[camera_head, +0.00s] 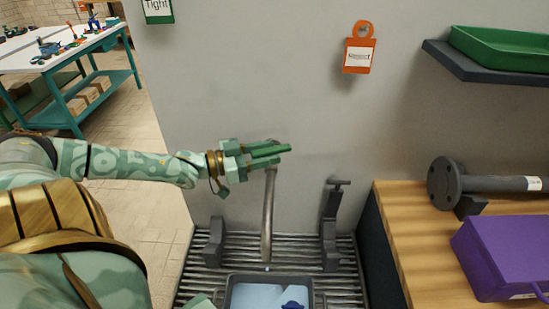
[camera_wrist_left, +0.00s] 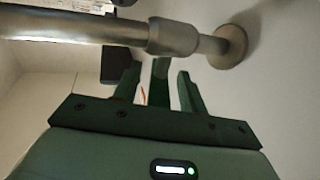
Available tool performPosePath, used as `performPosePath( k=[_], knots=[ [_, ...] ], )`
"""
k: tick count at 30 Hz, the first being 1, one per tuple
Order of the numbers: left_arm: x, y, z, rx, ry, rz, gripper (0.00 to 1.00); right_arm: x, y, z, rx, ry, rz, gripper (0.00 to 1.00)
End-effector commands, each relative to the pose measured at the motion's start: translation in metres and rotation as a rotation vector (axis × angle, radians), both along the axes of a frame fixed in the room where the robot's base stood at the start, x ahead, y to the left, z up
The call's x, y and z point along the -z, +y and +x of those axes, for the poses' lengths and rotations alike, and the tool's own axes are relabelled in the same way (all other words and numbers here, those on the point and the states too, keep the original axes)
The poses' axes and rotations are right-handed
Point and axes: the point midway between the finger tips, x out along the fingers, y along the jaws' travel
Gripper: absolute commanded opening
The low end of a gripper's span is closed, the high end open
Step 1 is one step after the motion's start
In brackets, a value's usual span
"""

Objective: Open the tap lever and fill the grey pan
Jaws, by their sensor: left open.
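My left gripper (camera_head: 284,152) is open at the upper end of the metal tap pipe (camera_head: 268,220), in front of the grey wall. In the left wrist view, the tap pipe (camera_wrist_left: 185,40) crosses above the fingers (camera_wrist_left: 160,90) and meets the wall at a round flange. A dark green piece stands between the fingers; I cannot tell whether it is the lever. The grey pan (camera_head: 228,292) sits on the slatted rack under the pipe, cut off by the lower edge. Its inside shows pale blue, with a dark blue piece at the right.
Dark upright brackets (camera_head: 331,225) stand on the slatted rack (camera_head: 195,275). At right, a wooden bench (camera_head: 395,235) holds a purple box (camera_head: 500,255) and a dark flanged pipe (camera_head: 490,184). A shelf with a green tray (camera_head: 500,48) hangs above. Open floor lies at left.

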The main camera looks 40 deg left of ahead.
Motion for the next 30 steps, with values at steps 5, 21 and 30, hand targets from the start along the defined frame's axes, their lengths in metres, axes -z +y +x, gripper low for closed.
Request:
performPosePath(
  k=[5,21,30],
  knots=[
    [0.001,-0.008,0.013,0.000,-0.001,0.001,0.42,0.010,0.006,-0.004,0.001,0.009,0.008,0.00],
    [-0.001,-0.009,0.015,0.000,0.001,0.001,0.00,0.010,0.003,-0.006,-0.002,0.012,0.003,0.00],
    [-0.010,-0.007,0.014,-0.089,-0.008,-0.004,0.00,-0.025,0.000,0.004,-0.003,-0.010,0.000,0.00]
  ],
)
